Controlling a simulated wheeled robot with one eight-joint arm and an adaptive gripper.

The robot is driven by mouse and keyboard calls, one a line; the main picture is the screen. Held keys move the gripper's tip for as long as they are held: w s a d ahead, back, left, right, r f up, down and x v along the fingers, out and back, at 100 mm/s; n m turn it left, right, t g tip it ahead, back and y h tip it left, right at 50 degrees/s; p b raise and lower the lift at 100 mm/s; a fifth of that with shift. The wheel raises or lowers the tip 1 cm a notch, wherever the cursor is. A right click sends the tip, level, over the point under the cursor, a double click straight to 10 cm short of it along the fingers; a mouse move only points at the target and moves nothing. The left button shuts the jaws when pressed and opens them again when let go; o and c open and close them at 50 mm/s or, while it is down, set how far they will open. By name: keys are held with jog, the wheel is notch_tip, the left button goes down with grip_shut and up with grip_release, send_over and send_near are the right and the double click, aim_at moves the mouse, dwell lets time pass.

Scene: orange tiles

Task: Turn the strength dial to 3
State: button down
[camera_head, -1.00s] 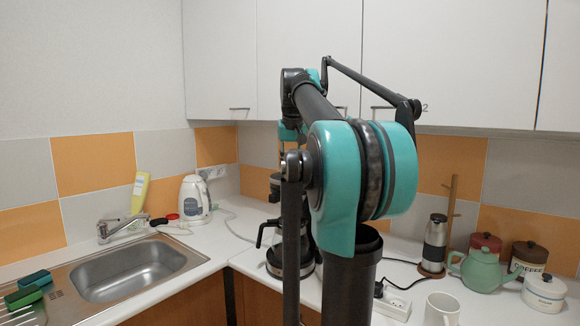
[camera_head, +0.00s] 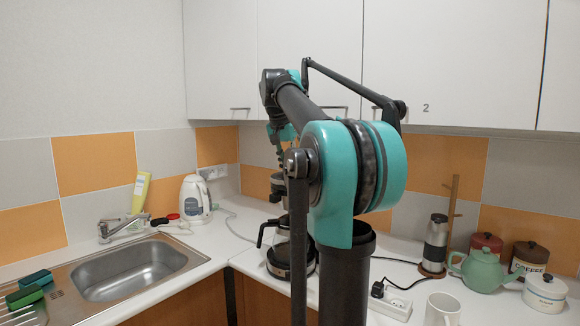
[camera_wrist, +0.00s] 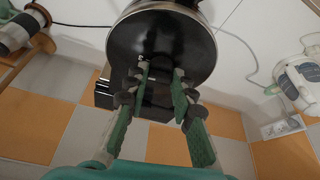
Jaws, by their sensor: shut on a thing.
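The coffee maker (camera_head: 291,262) stands on the counter near the corner, partly hidden behind my arm. In the wrist view its dark, glossy round part (camera_wrist: 160,40) fills the top middle. My gripper (camera_wrist: 162,72) reaches this round part, with its two green-padded fingers close on either side of a small dark piece, which I take for the strength dial. The piece is dark on dark, so its pointer and numbers cannot be read. In the head view my gripper is over the coffee maker and its fingertips are not clear.
A white kettle (camera_head: 195,200) stands to the left of the coffee maker and a sink (camera_head: 135,268) lies further left. A steel grinder (camera_head: 435,243), a green teapot (camera_head: 482,271) and a white mug (camera_head: 441,310) stand at the right. A power strip (camera_head: 397,305) lies on the counter.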

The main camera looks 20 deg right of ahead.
jog(key=shift+m+g, duration=0.3)
jog(key=shift+m, duration=0.7)
jog(key=c, duration=1.3)
grip_release()
jog(key=shift+a, duration=0.1)
jog(key=v, duration=1.2)
jog(key=shift+w+a, duration=0.15)
